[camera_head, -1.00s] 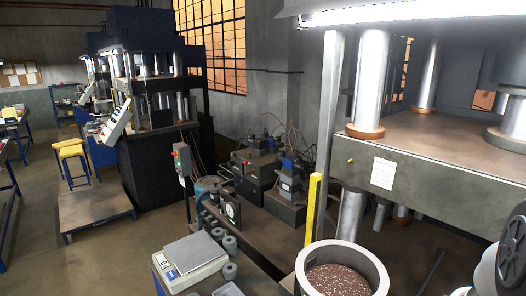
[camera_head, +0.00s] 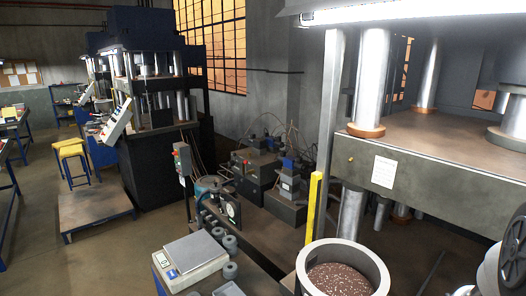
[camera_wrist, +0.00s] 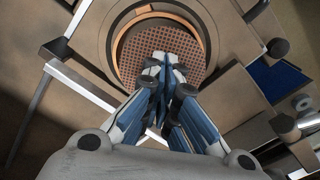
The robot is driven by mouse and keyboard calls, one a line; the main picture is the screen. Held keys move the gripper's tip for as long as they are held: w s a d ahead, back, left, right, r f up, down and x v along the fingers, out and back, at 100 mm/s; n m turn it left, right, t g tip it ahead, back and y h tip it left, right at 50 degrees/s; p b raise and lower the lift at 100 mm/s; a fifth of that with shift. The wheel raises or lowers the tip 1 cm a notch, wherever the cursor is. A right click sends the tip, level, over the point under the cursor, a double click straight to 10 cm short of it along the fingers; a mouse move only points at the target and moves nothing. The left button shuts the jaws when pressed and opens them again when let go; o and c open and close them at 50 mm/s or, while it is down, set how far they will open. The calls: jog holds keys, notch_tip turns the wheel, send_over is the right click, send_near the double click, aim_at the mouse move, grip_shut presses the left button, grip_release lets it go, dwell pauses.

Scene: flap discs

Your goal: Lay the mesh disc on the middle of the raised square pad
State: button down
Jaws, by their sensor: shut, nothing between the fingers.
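In the wrist view a round perforated disc (camera_wrist: 127,52), which looks like the mesh disc, lies inside a dark round rim with an orange-brown curved band (camera_wrist: 188,20) along its upper side. My gripper (camera_wrist: 163,66) is shut and empty. I cannot make out the raised square pad for certain in either view.
In the head view a scale (camera_head: 190,258) and several grey cylinders stand on the bench at the bottom. A round drum (camera_head: 378,270) of brown granules stands right of a yellow post (camera_head: 314,203). A large press (camera_head: 440,185) fills the right side.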

jog(key=shift+d+r+p, duration=0.2)
jog(key=shift+r+p, duration=0.55)
jog(key=shift+r, duration=0.1)
jog(key=shift+a+r+p, duration=0.1)
jog(key=shift+r+p, duration=1.75)
jog(key=shift+r, duration=0.8)
jog(key=shift+f, duration=0.1)
